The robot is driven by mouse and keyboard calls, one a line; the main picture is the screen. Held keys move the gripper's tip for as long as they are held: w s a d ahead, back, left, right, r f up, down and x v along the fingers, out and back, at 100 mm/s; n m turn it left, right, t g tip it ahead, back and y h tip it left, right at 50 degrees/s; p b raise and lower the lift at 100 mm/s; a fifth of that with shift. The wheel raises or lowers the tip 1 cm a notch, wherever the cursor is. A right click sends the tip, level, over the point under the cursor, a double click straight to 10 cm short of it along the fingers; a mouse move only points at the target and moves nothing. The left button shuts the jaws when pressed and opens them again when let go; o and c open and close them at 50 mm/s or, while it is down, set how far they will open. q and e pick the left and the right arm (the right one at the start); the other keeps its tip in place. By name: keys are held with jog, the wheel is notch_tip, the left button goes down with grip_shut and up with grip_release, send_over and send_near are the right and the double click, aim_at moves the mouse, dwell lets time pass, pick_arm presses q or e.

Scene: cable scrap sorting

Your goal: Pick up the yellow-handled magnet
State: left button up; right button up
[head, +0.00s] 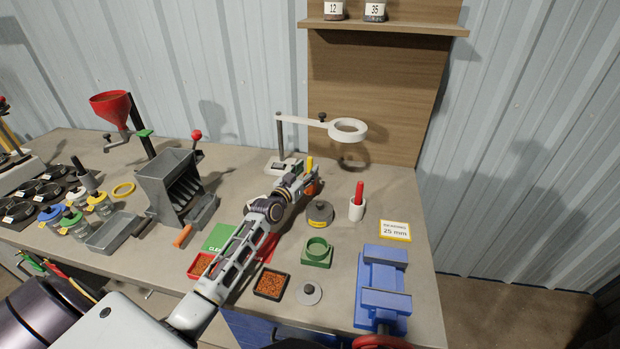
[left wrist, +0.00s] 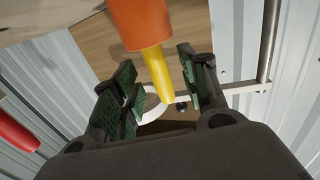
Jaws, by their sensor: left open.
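The yellow-handled magnet (head: 309,163) stands upright at the back middle of the bench, its yellow handle up and an orange lower part (head: 313,188) below. In the left wrist view the yellow handle (left wrist: 159,77) tapers out of the orange part (left wrist: 138,22). My left gripper (head: 301,175) is open at the magnet, partly hiding it in the head view. In the left wrist view my left gripper's two dark green pads (left wrist: 156,70) stand on either side of the yellow handle, with gaps visible. My right gripper is not in view.
A white ring lamp (head: 347,130) on a post stands behind the magnet. A white cup (head: 356,211) with a red handle (head: 359,191) stands to the right. A grey-lidded round piece (head: 320,211), green ring block (head: 317,252) and blue vise (head: 382,285) are nearer.

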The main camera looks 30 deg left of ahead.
pick_arm(q)
jog(key=shift+w+d, duration=0.1)
jog(key=shift+w, duration=1.25)
jog(key=c, duration=0.7)
grip_shut()
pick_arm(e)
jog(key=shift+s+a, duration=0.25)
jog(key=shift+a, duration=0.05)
